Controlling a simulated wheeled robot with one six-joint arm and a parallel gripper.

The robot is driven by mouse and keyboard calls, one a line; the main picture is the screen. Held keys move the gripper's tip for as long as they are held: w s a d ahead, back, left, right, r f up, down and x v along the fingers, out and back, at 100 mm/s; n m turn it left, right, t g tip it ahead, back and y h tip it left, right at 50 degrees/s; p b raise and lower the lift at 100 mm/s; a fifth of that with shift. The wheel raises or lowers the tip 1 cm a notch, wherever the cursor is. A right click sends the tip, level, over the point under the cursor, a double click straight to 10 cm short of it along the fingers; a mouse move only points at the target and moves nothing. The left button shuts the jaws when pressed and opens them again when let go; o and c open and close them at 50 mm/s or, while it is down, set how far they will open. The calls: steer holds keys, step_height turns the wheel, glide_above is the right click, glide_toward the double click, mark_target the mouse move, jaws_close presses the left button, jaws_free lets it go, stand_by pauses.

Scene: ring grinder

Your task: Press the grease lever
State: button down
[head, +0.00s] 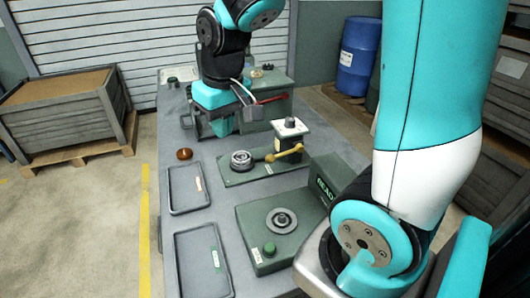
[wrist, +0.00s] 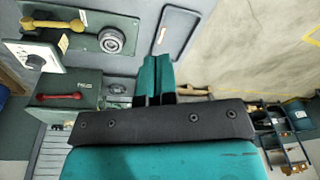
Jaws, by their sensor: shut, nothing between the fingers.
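Two levers show, and I cannot read which one is named for grease. A red-handled lever (head: 270,99) sits on the green box at the back of the bench; it also shows at left in the wrist view (wrist: 60,97). A yellow lever (head: 285,153) sticks out from a post with a white top (head: 290,126), and it shows at upper left in the wrist view (wrist: 55,22). My gripper (wrist: 155,60) is shut and empty, its teal fingers together. In the head view it is beside the green box, left of the red lever and apart from it, partly hidden by my arm.
A round metal fixture (head: 242,160) stands left of the yellow lever. Two grey trays (head: 172,200) lie along the bench's left side, with a brown knob (head: 184,154) above. A green machine with a green button (head: 269,249) is in front. A blue barrel (head: 357,58) and wooden crate (head: 60,118) stand beyond.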

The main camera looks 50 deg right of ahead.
mark_target(270, 155)
steer(key=w+d+f+m+h, duration=0.1)
steer(key=w+d+f+m, duration=0.1)
steer(key=d, duration=0.5)
steer(key=w+d+f+m+g+h, duration=0.1)
steer(key=d+f+m, duration=0.1)
steer(key=d, duration=0.6)
steer(key=shift+w+d+f+m+h+b, duration=0.2)
steer(key=shift+w+m+h+b, duration=0.25)
steer(key=shift+m, duration=0.15)
steer(key=shift+f, duration=0.1)
steer(key=p+x, duration=0.2)
steer(key=x, duration=1.2)
steer(key=shift+s+p, duration=0.1)
steer(key=shift+p, duration=0.25)
